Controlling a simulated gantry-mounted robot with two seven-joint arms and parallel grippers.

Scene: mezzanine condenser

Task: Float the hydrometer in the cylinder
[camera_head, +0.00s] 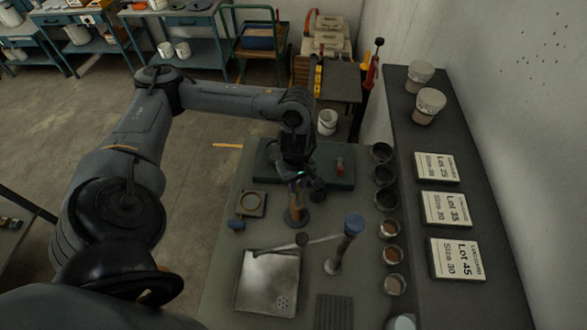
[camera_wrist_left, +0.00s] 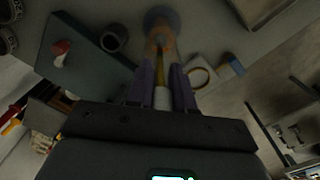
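The cylinder (camera_head: 296,215) stands on the bench below my left gripper, with brown-orange contents; the wrist view shows it as an orange column (camera_wrist_left: 160,40) on a round grey base. My left gripper (camera_head: 297,178) points down over it. In the left wrist view its two fingers (camera_wrist_left: 163,72) flank a slim piece with a white upper part and a yellow stem, which looks like the hydrometer (camera_wrist_left: 161,96). The fingers appear closed on it, lined up with the cylinder. How far its lower end reaches into the cylinder is hidden. My right gripper is not in view.
Several cups (camera_head: 384,175) line the right, below a ledge with lot cards (camera_head: 445,209).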

